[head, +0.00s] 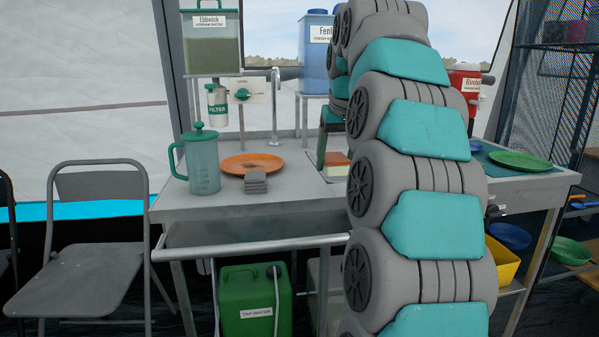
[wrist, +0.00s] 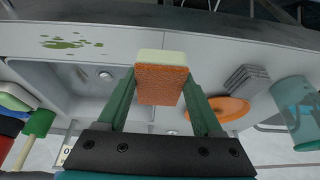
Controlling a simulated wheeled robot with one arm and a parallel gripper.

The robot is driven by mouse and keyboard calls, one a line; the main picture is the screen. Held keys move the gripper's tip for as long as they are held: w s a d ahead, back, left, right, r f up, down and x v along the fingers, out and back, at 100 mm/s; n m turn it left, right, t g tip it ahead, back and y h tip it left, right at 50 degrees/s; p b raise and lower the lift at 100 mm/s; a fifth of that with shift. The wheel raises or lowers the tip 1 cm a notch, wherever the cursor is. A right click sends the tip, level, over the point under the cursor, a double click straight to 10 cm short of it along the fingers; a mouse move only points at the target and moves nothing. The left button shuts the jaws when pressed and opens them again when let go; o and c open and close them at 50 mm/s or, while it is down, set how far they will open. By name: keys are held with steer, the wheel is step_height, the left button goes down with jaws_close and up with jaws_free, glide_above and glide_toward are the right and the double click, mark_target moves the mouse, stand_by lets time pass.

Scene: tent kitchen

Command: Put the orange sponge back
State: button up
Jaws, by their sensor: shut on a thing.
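The orange sponge (wrist: 160,84) has a rough orange face and a pale cream layer. In the wrist view it sits between the two dark green fingers of my gripper (wrist: 160,78), which are shut on it. It is over the counter by the edge of the sink basin (wrist: 78,86); I cannot tell its exact height. In the head view the sponge (head: 337,164) shows beside my arm, below the green fingers. My arm hides most of the sink there.
On the counter (head: 300,196) are an orange plate (head: 265,161), a stack of grey pieces (head: 256,183) and a teal pitcher (head: 203,165). A green plate (head: 520,160) is at right. A green stain (wrist: 70,43) marks the counter near the basin. A tap (head: 276,105) stands behind.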

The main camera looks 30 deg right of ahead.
glide_above(299, 185)
steer(key=s, duration=0.1)
steer(key=shift+a+f+p, duration=0.1)
steer(key=shift+f+p, duration=0.2)
steer(key=shift+f, duration=1.85)
steer(key=shift+s, duration=0.1)
steer(key=shift+f, duration=0.2)
steer(key=o, duration=1.4)
steer(key=shift+o, duration=0.2)
steer(key=shift+r, duration=0.15)
